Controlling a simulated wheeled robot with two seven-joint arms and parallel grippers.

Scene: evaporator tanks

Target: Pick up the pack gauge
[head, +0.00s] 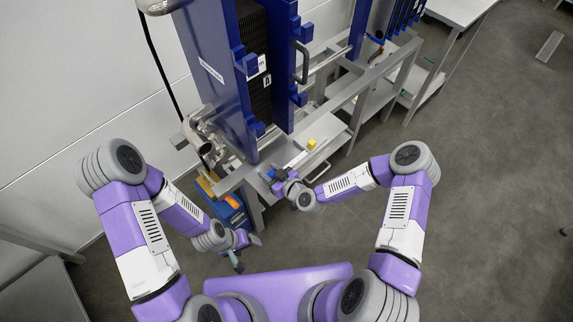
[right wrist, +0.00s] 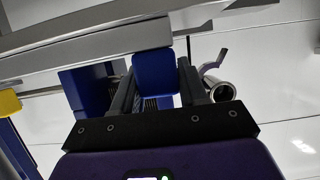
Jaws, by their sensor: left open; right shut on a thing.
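My right gripper (head: 275,174) is at the front edge of the grey frame, below the blue press. In the right wrist view its two fingers (right wrist: 156,85) stand either side of a blue block (right wrist: 155,70) and are shut on it. The block appears to be the pack gauge; its far end is hidden, and in the head view it is too small to make out clearly. My left gripper (head: 247,252) is open and empty, low in front of the blue case with orange parts, apart from it.
The tall blue plate press (head: 212,75) stands on a grey metal frame (head: 372,88). A small yellow object (head: 311,145) sits on the frame's shelf. A blue and orange case (head: 230,205) is on the left. A table (head: 462,10) stands far right.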

